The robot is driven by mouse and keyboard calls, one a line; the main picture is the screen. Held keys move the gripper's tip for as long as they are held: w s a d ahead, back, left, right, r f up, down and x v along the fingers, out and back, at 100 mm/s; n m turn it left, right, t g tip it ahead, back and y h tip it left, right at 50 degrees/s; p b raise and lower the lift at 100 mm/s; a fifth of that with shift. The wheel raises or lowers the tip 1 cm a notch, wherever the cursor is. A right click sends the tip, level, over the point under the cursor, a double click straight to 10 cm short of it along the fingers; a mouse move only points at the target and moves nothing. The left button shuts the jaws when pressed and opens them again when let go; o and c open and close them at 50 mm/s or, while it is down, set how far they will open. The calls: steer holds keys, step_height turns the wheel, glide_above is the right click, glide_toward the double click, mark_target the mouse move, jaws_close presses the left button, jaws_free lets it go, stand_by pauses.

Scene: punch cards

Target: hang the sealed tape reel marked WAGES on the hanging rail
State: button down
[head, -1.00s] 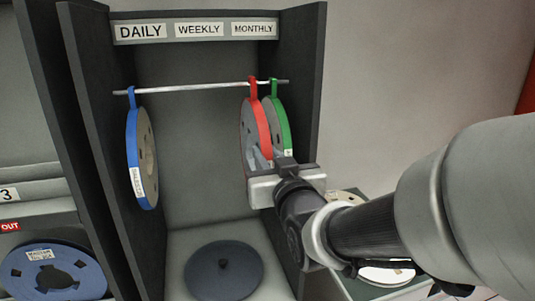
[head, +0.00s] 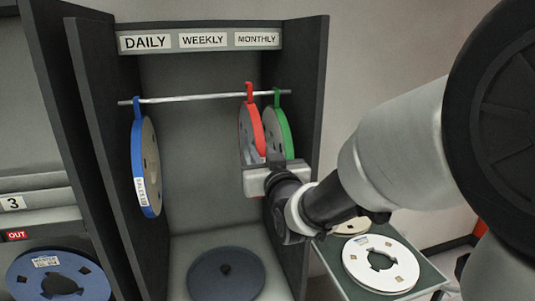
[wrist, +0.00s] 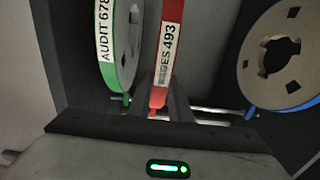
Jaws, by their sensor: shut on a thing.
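The red-rimmed reel (head: 256,128) is marked WAGES 493 on its label in the wrist view (wrist: 168,45). My gripper (head: 265,160) is shut on its lower part, and its fingers (wrist: 163,98) flank the red rim in the wrist view. The red reel is upright, with its hook tab at the hanging rail (head: 195,98), rising slightly above it. I cannot tell whether the tab bears on the rail. The green reel (head: 280,135), marked AUDIT 678 in the wrist view (wrist: 122,45), hangs close to its right. The blue reel (head: 140,165) hangs at the rail's left end.
The rail spans a dark open cabinet (head: 300,75) with DAILY, WEEKLY and MONTHLY labels above. Another blue reel (head: 58,278) is at lower left. A white reel (head: 380,264) lies on a tray (head: 425,275) at right. The rail's middle is free.

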steer(key=shift+w+a+r, duration=0.2)
steer(key=shift+w, duration=0.45)
steer(key=shift+s+f+b, duration=0.1)
steer(key=shift+f+b, duration=0.5)
steer(key=shift+b, duration=0.15)
steer(key=shift+f, duration=0.1)
